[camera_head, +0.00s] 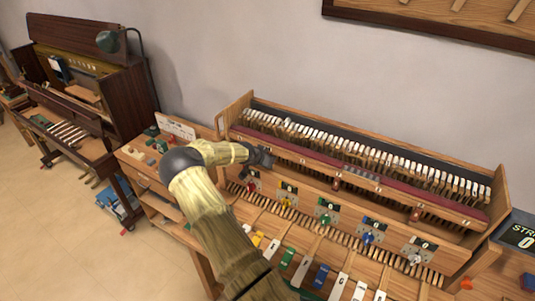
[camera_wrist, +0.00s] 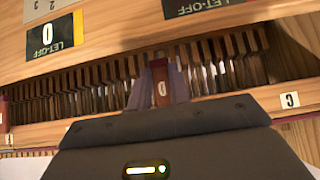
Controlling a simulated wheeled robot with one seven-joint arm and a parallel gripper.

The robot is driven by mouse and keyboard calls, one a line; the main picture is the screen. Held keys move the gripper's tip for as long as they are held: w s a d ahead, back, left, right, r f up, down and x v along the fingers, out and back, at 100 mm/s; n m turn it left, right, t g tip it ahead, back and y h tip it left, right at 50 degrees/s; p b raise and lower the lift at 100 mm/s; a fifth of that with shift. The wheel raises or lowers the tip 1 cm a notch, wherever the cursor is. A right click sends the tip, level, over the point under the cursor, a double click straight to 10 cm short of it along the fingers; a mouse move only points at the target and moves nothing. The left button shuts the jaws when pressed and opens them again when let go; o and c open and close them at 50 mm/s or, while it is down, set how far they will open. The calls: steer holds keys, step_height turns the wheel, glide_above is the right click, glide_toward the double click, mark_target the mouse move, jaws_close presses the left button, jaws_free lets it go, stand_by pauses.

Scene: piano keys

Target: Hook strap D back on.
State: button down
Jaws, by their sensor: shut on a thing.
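In the wrist view my gripper (camera_wrist: 160,68) is shut on a dark red-brown strap (camera_wrist: 161,90) with a small pale tag that looks like a D. The strap stands between the two grey-purple fingers, in front of a row of thin upright parts in the slot of the action. Whether its end touches a hook cannot be told. In the head view my gripper (camera_head: 262,157) is at the left part of the piano action (camera_head: 300,160), by the dark red rail. The strap is not distinguishable there.
A tag C (camera_wrist: 290,99) marks the wooden rail at the right. Let-off labels (camera_wrist: 56,36) sit on the board above. Coloured knobs, including a green one (camera_head: 325,218), line the front board. A workbench (camera_head: 150,165) with small parts stands left; a dark upright piano (camera_head: 85,75) stands beyond.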

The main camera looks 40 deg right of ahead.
steer(key=shift+a+r+y+p, duration=0.1)
steer(key=shift+a+y+p, duration=0.05)
steer(key=shift+y+p, duration=0.45)
steer(key=c, duration=1.3)
jaws_free()
steer(key=b+v, duration=0.6)
steer(key=v, duration=1.1)
steer(key=shift+w+r, duration=0.1)
steer(key=shift+r, duration=0.15)
